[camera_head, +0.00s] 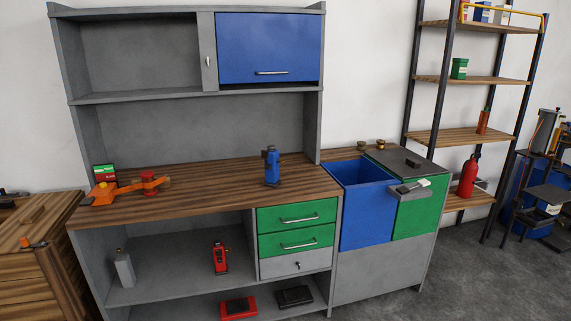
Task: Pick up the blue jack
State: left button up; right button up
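The blue jack (271,167) stands upright on the wooden worktop (215,189), right of its middle and above the green drawers. It looks like a small blue bottle-shaped body with a darker top. Nothing touches it. Neither of my grippers shows in the head view.
An orange tool with a red part (125,187) and a green-and-red box (104,174) sit at the worktop's left end. A red jack (220,257) stands on the shelf below. An open blue bin (366,208) is to the right. The worktop around the blue jack is clear.

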aim_at(272, 171)
jog(key=i+l+u, duration=0.1)
jog(key=i, duration=0.35)
jog(key=i+l+u, duration=0.1)
jog(key=i, duration=0.4)
jog(key=l, duration=0.1)
